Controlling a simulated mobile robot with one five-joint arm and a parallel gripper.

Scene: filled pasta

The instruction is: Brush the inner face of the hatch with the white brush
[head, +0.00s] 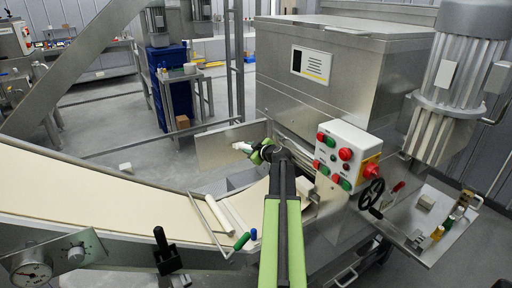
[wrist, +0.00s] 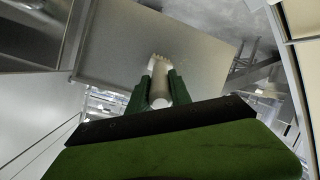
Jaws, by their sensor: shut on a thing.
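My gripper (head: 258,153) is at the end of my raised green arm, in front of the machine. It is shut on the white brush (head: 243,147), which points left toward the hatch. The hatch (head: 215,149) is a flat grey metal panel standing open at the left of the machine. In the wrist view the brush (wrist: 160,80) sits between the green fingers (wrist: 158,92), with its bristle end toward the hatch plate (wrist: 205,55). The bristle tip overlaps the plate in the picture; I cannot tell whether it touches.
A pale dough belt (head: 110,190) runs below left, with a white roller (head: 212,213) by its end. A control box (head: 345,155) with red and green buttons stands close right of my arm. A tray (head: 430,222) with small items is at the far right.

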